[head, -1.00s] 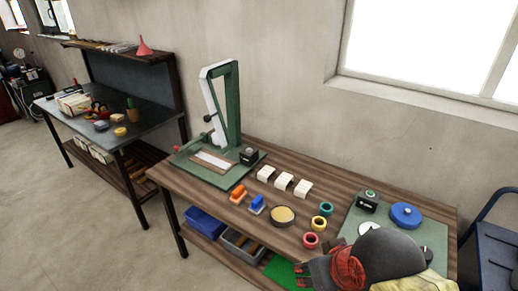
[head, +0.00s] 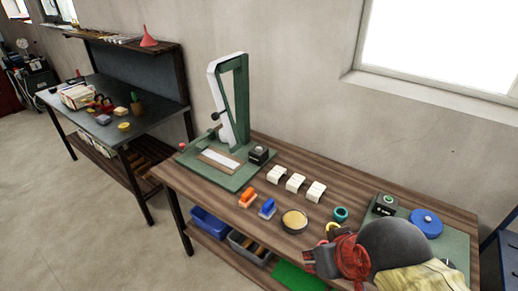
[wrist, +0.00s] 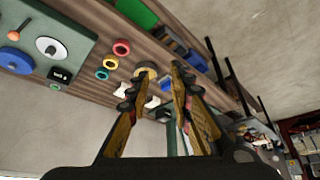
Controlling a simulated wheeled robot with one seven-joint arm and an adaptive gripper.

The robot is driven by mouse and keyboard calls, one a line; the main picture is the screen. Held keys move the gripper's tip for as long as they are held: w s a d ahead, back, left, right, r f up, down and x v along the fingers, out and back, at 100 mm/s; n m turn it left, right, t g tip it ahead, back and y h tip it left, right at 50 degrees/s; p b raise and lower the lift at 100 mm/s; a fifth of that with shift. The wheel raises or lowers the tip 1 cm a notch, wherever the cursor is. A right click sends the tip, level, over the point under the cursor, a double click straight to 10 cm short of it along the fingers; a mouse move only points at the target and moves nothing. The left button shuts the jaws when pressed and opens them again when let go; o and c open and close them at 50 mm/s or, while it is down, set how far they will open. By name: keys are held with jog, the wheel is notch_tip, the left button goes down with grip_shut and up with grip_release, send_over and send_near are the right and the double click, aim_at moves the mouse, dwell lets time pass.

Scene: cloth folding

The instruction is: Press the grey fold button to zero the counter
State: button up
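A small black box with a pale grey round button on top (head: 259,151) stands at the right edge of the green press base (head: 225,181). A second black box with a green button (head: 385,204) stands on the green mat at right; it also shows in the wrist view (wrist: 61,75), with small white digits on its face. My gripper (head: 311,262) is above the table's front edge, to the right of and nearer than the grey-button box, and apart from both boxes. In the wrist view its fingers (wrist: 157,85) are spread with nothing held between them. I cannot make out the grey-button box in the wrist view.
Several white blocks (head: 296,182), an orange stamp (head: 247,198), a blue stamp (head: 267,208) and a round tin (head: 294,221) lie between press and gripper. A teal ring (head: 340,214) and a blue disc (head: 426,222) are at right. The tall green press frame (head: 240,100) rises behind.

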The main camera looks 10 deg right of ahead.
grip_shut()
dwell(1.3)
